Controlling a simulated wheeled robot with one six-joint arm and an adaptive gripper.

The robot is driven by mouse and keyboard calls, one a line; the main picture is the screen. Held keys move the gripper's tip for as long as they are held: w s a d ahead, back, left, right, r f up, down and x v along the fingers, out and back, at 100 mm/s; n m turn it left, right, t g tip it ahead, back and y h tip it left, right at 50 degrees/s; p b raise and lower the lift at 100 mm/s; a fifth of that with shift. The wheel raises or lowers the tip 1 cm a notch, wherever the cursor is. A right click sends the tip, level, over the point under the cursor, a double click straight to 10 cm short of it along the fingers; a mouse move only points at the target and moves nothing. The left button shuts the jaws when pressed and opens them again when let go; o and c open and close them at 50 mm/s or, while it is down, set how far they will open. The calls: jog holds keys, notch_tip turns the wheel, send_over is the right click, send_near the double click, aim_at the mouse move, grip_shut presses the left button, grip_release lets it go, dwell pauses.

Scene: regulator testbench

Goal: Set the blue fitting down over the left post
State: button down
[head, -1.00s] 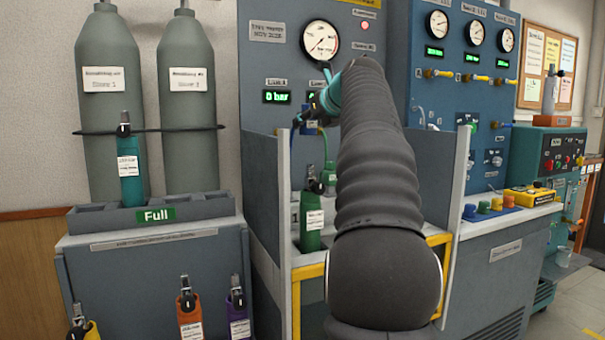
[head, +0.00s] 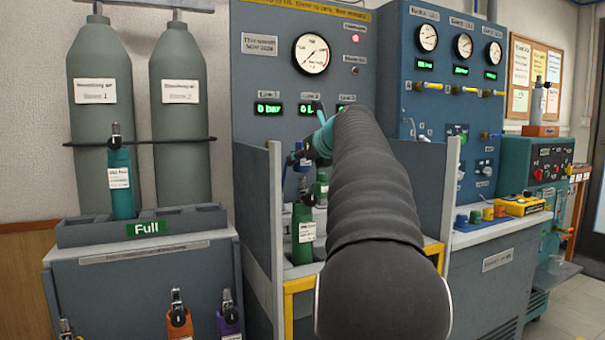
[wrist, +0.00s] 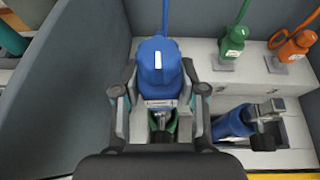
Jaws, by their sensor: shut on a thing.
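The blue fitting (wrist: 158,66) is between the two fingers of my gripper (wrist: 160,93) in the wrist view, with a blue hose rising from its top. My gripper is shut on it. Just below it is a metal valve post, above a green cylinder (wrist: 161,135) that is mostly hidden by the fitting and gripper. In the head view the green cylinder (head: 304,232) stands upright in the left of the bay, and the blue fitting (head: 299,157) is close above its valve. I cannot tell whether fitting and post touch.
In the wrist view, a green fitting (wrist: 234,42) and an orange fitting (wrist: 294,46) with hoses sit on the back ledge. A blue cylinder (wrist: 236,122) is in the right of the bay. A grey side wall (wrist: 65,85) stands close on the left.

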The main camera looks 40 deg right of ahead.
aim_at(305, 170)
jog(key=shift+f, duration=1.65)
jog(key=c, duration=0.7)
grip_release()
jog(key=shift+o, duration=0.2)
jog(key=shift+f, duration=0.1)
jog(key=shift+f+b, duration=0.2)
jog(key=shift+b, duration=0.25)
jog(key=v, duration=1.4)
jog(key=shift+r, duration=0.15)
jog(key=shift+w+a, duration=0.15)
jog(key=shift+a, duration=0.05)
